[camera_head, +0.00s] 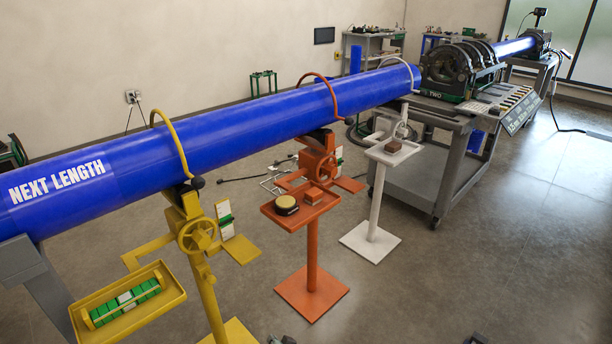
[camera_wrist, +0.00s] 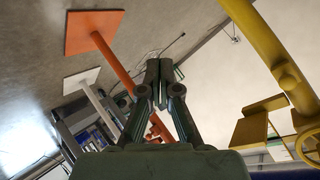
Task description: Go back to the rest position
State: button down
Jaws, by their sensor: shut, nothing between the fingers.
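My gripper (camera_wrist: 160,72) shows in the wrist view with its dark green fingers together and nothing between them. It is apart from the stands. The yellow stand (camera_wrist: 285,78) is to its right in that view, and the orange stand (camera_wrist: 112,62) and white stand (camera_wrist: 92,92) are to its left. In the head view only small dark pieces show at the bottom edge, and I cannot tell whether they belong to my gripper. The long blue pipe (camera_head: 250,117) lies across the yellow, orange and white stands.
In the head view the yellow stand (camera_head: 199,236) holds a tray with green blocks. The orange stand (camera_head: 312,235) and white stand (camera_head: 373,195) are farther back. The fusion machine (camera_head: 458,72) sits on a grey cart (camera_head: 427,172). Floor at the right is clear.

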jog(key=s+d+f+n+g+h+p, duration=0.25)
jog(key=s+d+f+g, duration=0.2)
jog(key=s+d, duration=0.3)
jog(key=s+d+f+n+g+h+p, duration=0.15)
jog(key=s+d+f+g+h, duration=0.3)
jog(key=d, duration=0.45)
jog(key=s+d+r+g+y+p, duration=0.1)
jog(key=s+d+g+p, duration=0.2)
jog(key=s, duration=0.7)
jog(key=s+d+r+g+p, duration=0.2)
jog(key=s+d+g+p, duration=0.1)
jog(key=s+d, duration=0.5)
jog(key=s+g, duration=0.1)
jog(key=s, duration=0.2)
jog(key=shift+s+m+g+y, duration=0.15)
jog(key=shift+m+g+y, duration=0.15)
jog(key=shift+m+y, duration=0.1)
jog(key=shift+f, duration=0.1)
